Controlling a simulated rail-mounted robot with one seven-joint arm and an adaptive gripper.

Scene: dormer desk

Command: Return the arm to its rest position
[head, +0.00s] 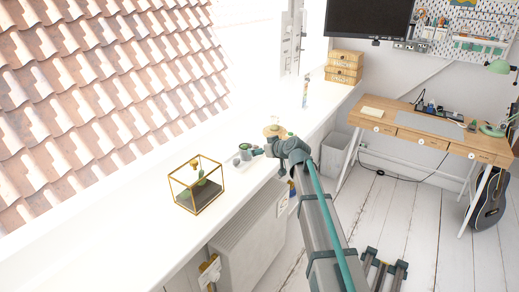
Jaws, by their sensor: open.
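My arm (325,225) reaches from the lower right up to the white window sill (130,235). Its end, my gripper (257,151), is over the sill and points left. It is small in the picture, and its fingers are hard to make out. My gripper is open, and I see nothing held in it. A small grey-green item (244,152) is right at its tip; I cannot tell whether they touch.
A gold-framed glass box (199,186) with a plant stands left of my gripper. A tan round item (274,130) is just behind my wrist. Wooden drawer boxes (343,67) stand at the sill's far end.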

